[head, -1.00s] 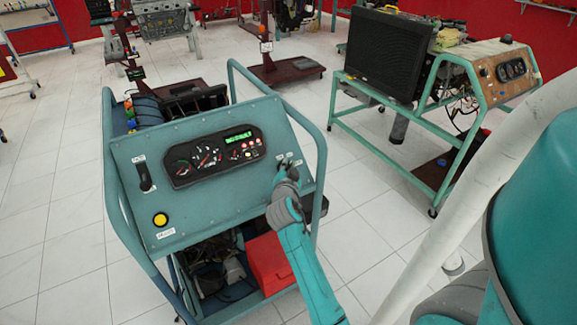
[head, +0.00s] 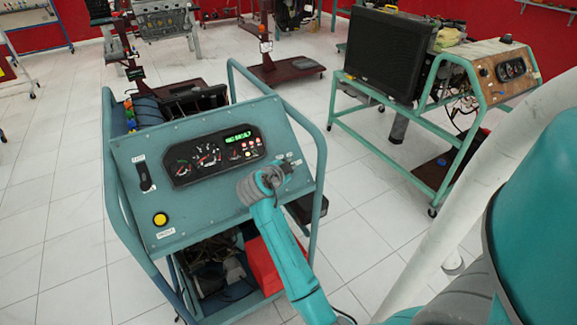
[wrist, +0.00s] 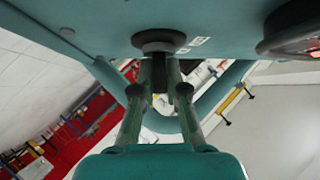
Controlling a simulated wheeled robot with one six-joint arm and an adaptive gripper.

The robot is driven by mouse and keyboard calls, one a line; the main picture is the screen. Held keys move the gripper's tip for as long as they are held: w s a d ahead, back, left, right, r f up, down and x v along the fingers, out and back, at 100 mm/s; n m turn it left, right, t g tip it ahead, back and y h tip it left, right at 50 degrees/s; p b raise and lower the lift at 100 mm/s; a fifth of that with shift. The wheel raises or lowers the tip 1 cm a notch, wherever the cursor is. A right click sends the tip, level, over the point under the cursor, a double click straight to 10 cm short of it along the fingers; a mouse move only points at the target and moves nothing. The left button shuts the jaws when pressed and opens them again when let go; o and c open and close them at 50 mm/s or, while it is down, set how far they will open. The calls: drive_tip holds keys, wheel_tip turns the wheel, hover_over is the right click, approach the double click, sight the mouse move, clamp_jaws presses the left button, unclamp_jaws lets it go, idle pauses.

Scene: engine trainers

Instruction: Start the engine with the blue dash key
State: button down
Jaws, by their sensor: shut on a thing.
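The blue dash panel (head: 140,225) stands on a blue tubular frame in the head view. It carries a black gauge cluster (head: 210,157) with a lit green display. My gripper (head: 274,175) is at the right part of the panel, right of and below the cluster. In the wrist view my gripper (wrist: 158,80) is shut on a dark key (wrist: 158,68), which sits at a round black switch (wrist: 158,42) on the panel face. In the head view the gripper hides the key. The key's exact turn angle cannot be told.
A black handle (head: 143,176) and a yellow button (head: 160,219) are on the panel's left side. Side rails of the frame flank the panel. A second trainer (head: 478,60) with a radiator stands at right. Tiled floor (head: 60,180) is clear at left.

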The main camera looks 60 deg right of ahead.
drive_tip(key=shift+a+f, duration=0.15)
drive_tip(key=shift+f, duration=0.15)
drive_tip(key=c, duration=1.2)
unclamp_jaws()
drive_tip(key=shift+w, duration=0.1)
drive_tip(key=shift+r, duration=0.15)
drive_tip(key=w+v, duration=0.1)
drive_tip(key=v, duration=1)
drive_tip(key=shift+s+a+r, duration=0.25)
drive_tip(key=shift+s+a, duration=0.15)
drive_tip(key=shift+s, duration=0.05)
